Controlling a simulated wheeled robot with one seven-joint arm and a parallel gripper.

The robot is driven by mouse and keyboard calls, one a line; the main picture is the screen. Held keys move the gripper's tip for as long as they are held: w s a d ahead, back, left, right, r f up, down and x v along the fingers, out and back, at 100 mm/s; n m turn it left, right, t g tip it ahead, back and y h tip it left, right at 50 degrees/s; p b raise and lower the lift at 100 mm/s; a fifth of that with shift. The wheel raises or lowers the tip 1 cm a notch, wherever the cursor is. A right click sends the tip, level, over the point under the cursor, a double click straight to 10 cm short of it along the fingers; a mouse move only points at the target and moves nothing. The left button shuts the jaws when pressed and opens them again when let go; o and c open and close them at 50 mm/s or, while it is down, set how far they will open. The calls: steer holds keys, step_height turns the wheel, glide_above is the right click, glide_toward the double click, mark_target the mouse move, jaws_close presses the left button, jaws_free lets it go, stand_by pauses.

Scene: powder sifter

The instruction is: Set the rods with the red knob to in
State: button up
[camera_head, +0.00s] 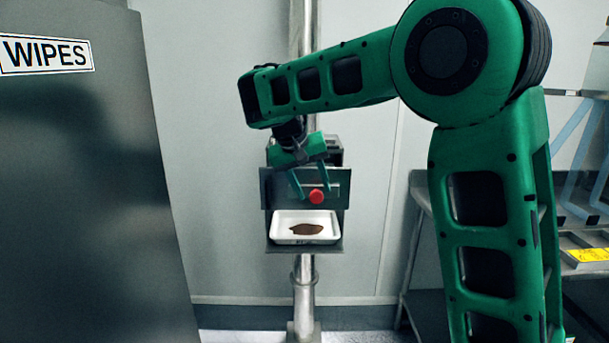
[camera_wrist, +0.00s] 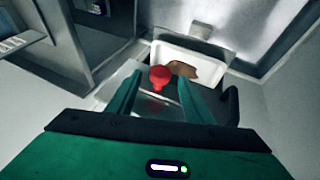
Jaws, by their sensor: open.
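The red knob (camera_head: 316,196) sticks out from the front of the grey sifter box (camera_head: 340,188), which is mounted on a metal post. In the wrist view the red knob (camera_wrist: 160,77) shows between my finger tips, a little nearer the left one. My gripper (camera_head: 310,196) is open around the knob, with no clear contact visible. The wrist view shows the two green fingers of my gripper (camera_wrist: 152,85) apart. The rod behind the knob is mostly hidden, and how far it sticks out is hard to tell.
A white tray (camera_head: 278,229) with brown powder (camera_head: 306,230) sits below the knob. A dark cabinet marked WIPES (camera_head: 90,180) stands at the left. A metal rack (camera_head: 421,190) is at the right. The wall is close behind the post (camera_head: 304,275).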

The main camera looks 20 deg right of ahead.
steer(key=v, duration=0.8)
steer(key=shift+a+r, duration=0.15)
steer(key=shift+r, duration=0.05)
steer(key=shift+s, duration=0.1)
steer(key=s+d+f+m+g+y, duration=0.1)
steer(key=s+d+f, duration=0.2)
steer(key=s+d, duration=0.55)
steer(key=s+d+f+m+g, duration=0.1)
steer(key=s+d+f, duration=0.4)
steer(key=d, duration=0.6)
steer(key=s+f+y, duration=0.1)
steer(key=s+f, duration=0.3)
steer(key=s, duration=0.4)
steer(key=s+f+m+y, duration=0.1)
steer(key=s+f, duration=0.3)
steer(key=s, duration=0.4)
steer(key=s+f+g+y, duration=0.1)
steer(key=s+f, duration=0.3)
steer(key=s, duration=0.4)
steer(key=shift+s+a+m+y, duration=0.2)
steer(key=shift+a+m+y, duration=0.1)
steer(key=shift+a+y, duration=0.15)
steer(key=shift+w, duration=0.15)
